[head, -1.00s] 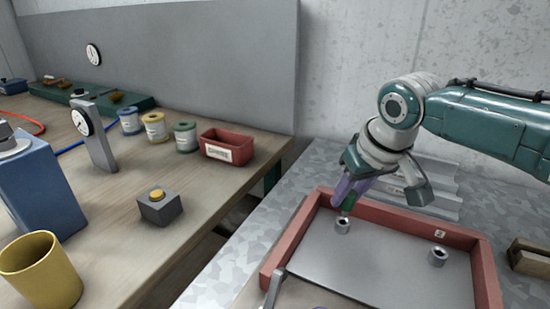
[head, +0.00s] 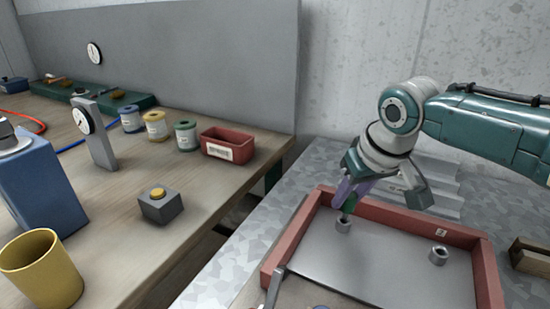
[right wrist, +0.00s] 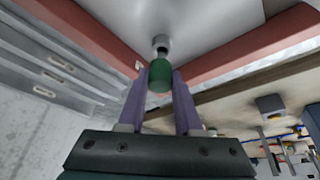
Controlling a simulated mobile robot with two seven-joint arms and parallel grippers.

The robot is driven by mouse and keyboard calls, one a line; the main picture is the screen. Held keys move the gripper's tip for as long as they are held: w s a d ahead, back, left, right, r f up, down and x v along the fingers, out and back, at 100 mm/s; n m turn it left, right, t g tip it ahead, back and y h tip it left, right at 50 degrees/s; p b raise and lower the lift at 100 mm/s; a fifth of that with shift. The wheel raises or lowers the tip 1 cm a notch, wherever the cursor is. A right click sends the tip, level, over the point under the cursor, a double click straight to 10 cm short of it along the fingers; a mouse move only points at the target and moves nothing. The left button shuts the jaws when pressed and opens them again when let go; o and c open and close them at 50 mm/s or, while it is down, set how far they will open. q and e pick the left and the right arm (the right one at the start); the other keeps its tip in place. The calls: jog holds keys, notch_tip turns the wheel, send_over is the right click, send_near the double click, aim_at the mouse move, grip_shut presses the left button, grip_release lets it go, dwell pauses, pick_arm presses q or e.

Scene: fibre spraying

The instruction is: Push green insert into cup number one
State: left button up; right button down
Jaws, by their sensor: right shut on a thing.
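The green insert (right wrist: 159,76) is held between the two purple fingers of my right gripper (right wrist: 160,88). Its narrow lower end is at the mouth of a small grey cup (right wrist: 161,42); I cannot tell how far inside it is. In the head view the green insert (head: 348,205) shows just above that cup (head: 343,227), which stands at the back left of the red-walled tray (head: 397,225). My right gripper (head: 349,192) is tilted above it. A second grey cup (head: 438,254) stands empty at the tray's right, by a number plate (head: 441,233).
A grey bar (head: 275,286) rises by the tray's left wall. A wooden block (head: 530,256) is right of the tray. The wooden bench at left holds a yellow cup (head: 42,270), a button box (head: 159,205) and a red bin (head: 229,146). The tray's middle is clear.

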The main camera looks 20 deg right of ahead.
aim_at(353, 199)
jog(key=shift+f+b, duration=0.85)
jog(key=shift+f, duration=0.35)
jog(key=c, duration=0.5)
grip_release()
jog(key=shift+r, duration=0.1)
jog(key=shift+s+r+p, duration=0.1)
jog(key=shift+r+p, duration=0.2)
jog(key=p+v, duration=0.2)
jog(key=v, duration=0.6)
jog(key=shift+p, duration=0.4)
jog(key=shift+s+r, duration=0.25)
jog(key=shift+r, duration=0.25)
